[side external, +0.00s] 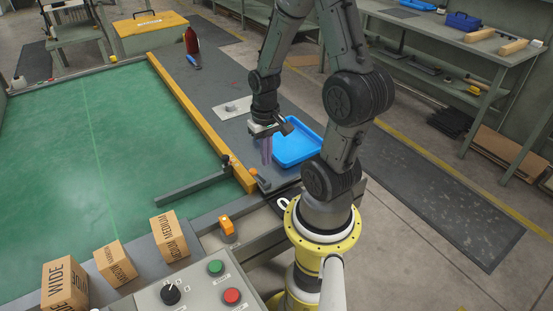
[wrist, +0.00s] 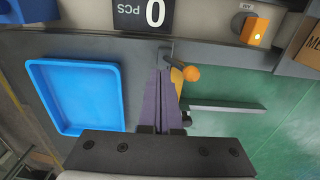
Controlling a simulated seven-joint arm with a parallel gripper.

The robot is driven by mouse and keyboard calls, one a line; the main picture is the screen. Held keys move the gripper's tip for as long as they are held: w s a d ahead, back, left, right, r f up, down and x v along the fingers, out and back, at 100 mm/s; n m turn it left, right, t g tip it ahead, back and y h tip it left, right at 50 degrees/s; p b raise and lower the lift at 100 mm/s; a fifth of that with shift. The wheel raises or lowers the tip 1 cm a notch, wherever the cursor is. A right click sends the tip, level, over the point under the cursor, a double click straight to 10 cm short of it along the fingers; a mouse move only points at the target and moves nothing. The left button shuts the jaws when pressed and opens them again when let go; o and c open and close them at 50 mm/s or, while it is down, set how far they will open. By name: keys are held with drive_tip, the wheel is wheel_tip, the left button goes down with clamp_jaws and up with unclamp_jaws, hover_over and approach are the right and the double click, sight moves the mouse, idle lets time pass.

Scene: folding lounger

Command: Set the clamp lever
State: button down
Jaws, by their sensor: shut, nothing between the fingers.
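The clamp lever shows in the wrist view as a short grey arm with an orange ball knob (wrist: 191,73), pointing right in the picture. In the side view its knob (side external: 253,172) sits by the near end of the yellow fence (side external: 200,118), close to the dark grey bar (side external: 192,187). My gripper (side external: 267,162) is between the fence and the blue tray, with its fingers pointing down. In the wrist view its purple fingers (wrist: 163,72) are together and empty, just left of the knob in the picture. The fingers partly hide the lever's surroundings, and I cannot tell whether they touch it.
The blue tray (side external: 290,159) lies beside my gripper. A red bottle (side external: 191,41) stands far back. The green surface (side external: 95,150) is largely clear.

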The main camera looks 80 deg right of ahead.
drive_tip(key=shift+s+d+r, duration=0.15)
drive_tip(key=shift+r, duration=1.25)
drive_tip(key=shift+s+d+r, duration=0.15)
drive_tip(key=shift+r, duration=1.2)
drive_tip(key=w+a+r+n+t+h, duration=0.1)
drive_tip(key=w+a+r+n+t, duration=0.3)
drive_tip(key=a+r, duration=0.5)
drive_tip(key=s+a+r+n+t+y, duration=0.1)
drive_tip(key=s+a+r+n, duration=0.2)
drive_tip(key=a, duration=0.4)
drive_tip(key=shift+s+a+r+n+t, duration=0.2)
drive_tip(key=shift+s+r+n+t, duration=0.15)
drive_tip(key=shift+r+n, duration=0.6)
